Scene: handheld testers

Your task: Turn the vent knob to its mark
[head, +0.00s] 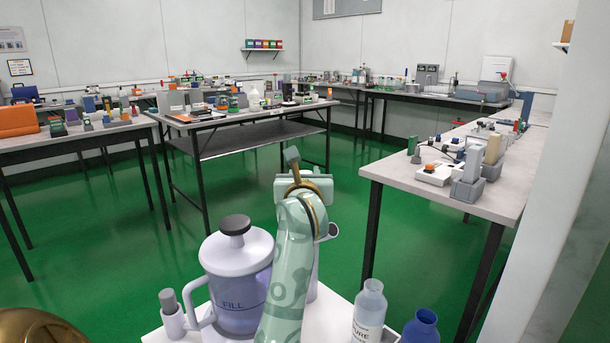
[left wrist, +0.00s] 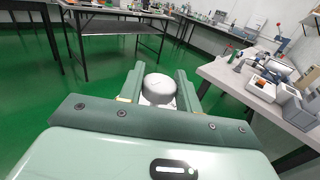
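A clear bluish jug marked FILL (head: 238,300), with a white lid, stands on a white top close to me in the head view. A dark round knob (head: 235,225) sits on its lid; no mark for it can be made out. My pale green left gripper (head: 293,158) is beyond the jug to its right, apart from the dark knob. In the left wrist view its two fingers (left wrist: 160,80) are apart, with a pale grey round-topped piece (left wrist: 160,88) between them. I cannot tell whether they grip it; its lower part is hidden. My right gripper is not in view.
A clear bottle (head: 369,310) and a blue bottle (head: 421,328) stand right of my arm. A cluttered bench (head: 395,172) is at the right, more tables (head: 205,124) are behind. Open green floor (head: 350,225) lies between. A pale post (head: 565,215) edges the right.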

